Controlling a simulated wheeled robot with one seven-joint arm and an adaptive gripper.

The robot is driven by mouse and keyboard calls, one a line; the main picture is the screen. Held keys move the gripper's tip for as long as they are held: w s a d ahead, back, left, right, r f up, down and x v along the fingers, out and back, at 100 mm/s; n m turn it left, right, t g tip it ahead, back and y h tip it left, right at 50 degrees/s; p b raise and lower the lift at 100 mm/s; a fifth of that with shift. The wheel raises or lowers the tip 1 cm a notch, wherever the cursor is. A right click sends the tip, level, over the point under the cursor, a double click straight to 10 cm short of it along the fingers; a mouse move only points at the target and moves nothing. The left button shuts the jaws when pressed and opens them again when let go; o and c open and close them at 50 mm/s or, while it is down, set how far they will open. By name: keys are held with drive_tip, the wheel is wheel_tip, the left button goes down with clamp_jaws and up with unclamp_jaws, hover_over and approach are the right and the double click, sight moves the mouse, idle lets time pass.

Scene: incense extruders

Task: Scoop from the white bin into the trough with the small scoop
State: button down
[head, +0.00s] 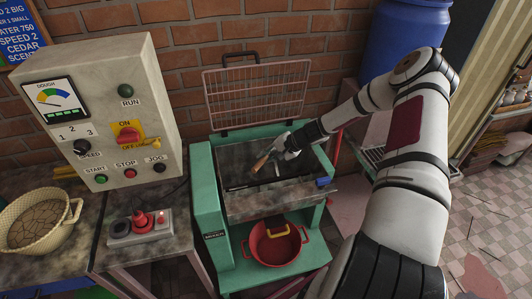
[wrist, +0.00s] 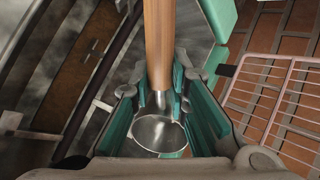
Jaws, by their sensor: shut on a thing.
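My gripper (head: 277,156) is over the trough (head: 262,206) of the green machine in the head view. It is shut on the small scoop, which has a wooden handle (head: 259,164) and a metal bowl. In the wrist view the handle (wrist: 158,45) rises between the teal fingers of my gripper (wrist: 165,95), and the round bowl (wrist: 158,132) lies near them. The bowl looks bare and shiny there. The trough's inside is partly hidden by my gripper. I cannot make out a white bin in either view.
A wire guard (head: 258,92) stands raised behind the trough; it also shows in the wrist view (wrist: 275,110). A red pot (head: 274,246) sits below the trough. A control box (head: 105,110) stands left, with a woven basket (head: 35,220) nearby. A blue barrel (head: 402,38) is at back right.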

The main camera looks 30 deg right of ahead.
drive_tip(key=shift+w+r+g+h+b, duration=0.25)
drive_tip(key=shift+g+h+b, duration=0.25)
drive_tip(key=shift+g+b, duration=0.3)
drive_tip(key=shift+r+g+h+b, duration=0.1)
drive_tip(key=shift+g+h+b, duration=0.3)
drive_tip(key=shift+b, duration=0.1)
drive_tip(key=shift+a+g+b, duration=0.1)
drive_tip(key=shift+g+b, duration=0.3)
drive_tip(key=shift+b, duration=0.15)
drive_tip(key=shift+w+r+g+h+b, duration=0.1)
drive_tip(key=shift+g+h+b, duration=0.55)
drive_tip(key=shift+b, duration=0.6)
drive_tip(key=g+b, duration=0.1)
drive_tip(key=g+h+b, duration=0.1)
drive_tip(key=b, duration=0.1)
drive_tip(key=shift+r+h, duration=0.25)
drive_tip(key=shift+r, duration=0.1)
drive_tip(key=shift+s+r+g+h+b, duration=0.1)
drive_tip(key=shift+r+g+h+b, duration=0.1)
drive_tip(key=shift+g+h+b, duration=0.3)
drive_tip(key=shift+s+r+g+h+b, duration=0.15)
drive_tip(key=shift+g+h+b, duration=0.15)
drive_tip(key=shift+g, duration=0.35)
drive_tip(key=shift+s+r, duration=0.1)
drive_tip(key=shift+r, duration=0.05)
